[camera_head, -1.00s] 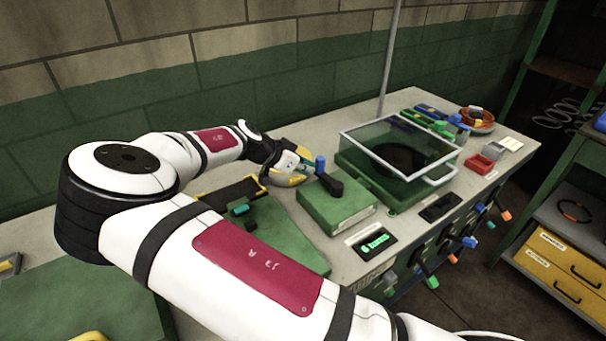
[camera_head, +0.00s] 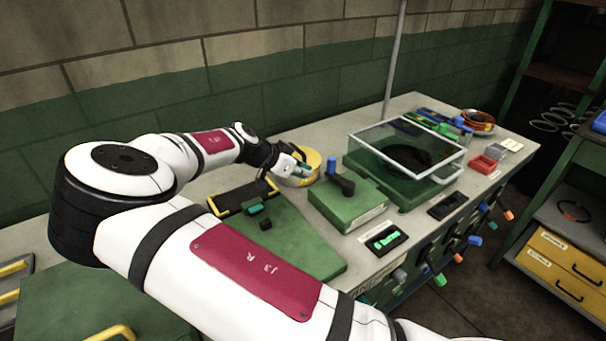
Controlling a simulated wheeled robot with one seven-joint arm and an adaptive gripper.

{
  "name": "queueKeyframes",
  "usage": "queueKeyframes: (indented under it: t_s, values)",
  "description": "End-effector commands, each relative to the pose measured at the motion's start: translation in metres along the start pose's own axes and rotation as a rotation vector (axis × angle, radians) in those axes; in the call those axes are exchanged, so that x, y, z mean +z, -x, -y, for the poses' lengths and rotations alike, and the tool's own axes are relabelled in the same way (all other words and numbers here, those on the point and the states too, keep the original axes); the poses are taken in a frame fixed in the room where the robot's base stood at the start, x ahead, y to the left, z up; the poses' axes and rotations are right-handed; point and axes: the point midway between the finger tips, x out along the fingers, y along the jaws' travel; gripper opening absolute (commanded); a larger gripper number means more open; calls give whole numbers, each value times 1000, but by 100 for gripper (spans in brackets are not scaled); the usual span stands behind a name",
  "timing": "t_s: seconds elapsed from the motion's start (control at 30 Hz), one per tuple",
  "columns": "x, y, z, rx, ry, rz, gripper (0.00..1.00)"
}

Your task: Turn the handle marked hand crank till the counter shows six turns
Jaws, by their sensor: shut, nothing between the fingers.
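A green box (camera_head: 350,208) stands on the workbench with a black crank arm (camera_head: 343,184) on top, ending in an upright blue knob (camera_head: 331,164). A pale label on its front is too small to read. In front of it a black display (camera_head: 384,239) shows bright green characters that I cannot read for certain. My gripper (camera_head: 306,172) is left of the blue knob, with a small gap between them. Its fingers are small and partly blurred in this view; they look closed and hold nothing.
A yellow round object (camera_head: 311,161) sits just behind my gripper. A clear-lidded green case (camera_head: 405,160) stands right of the crank box. A second dark display (camera_head: 447,205) and several coloured levers line the bench's front. A green board (camera_head: 290,245) lies left of the box.

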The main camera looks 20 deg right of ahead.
Motion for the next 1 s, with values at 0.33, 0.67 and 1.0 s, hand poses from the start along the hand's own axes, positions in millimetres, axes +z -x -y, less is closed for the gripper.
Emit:
queueKeyframes:
  t_s: [0.33,0.67,1.0]
  values:
    - [-1,44,5,-2,-1,0,0]
    - [-1,87,8,-1,-1,0,0]
    - [-1,92,8,1,-1,-1,0]
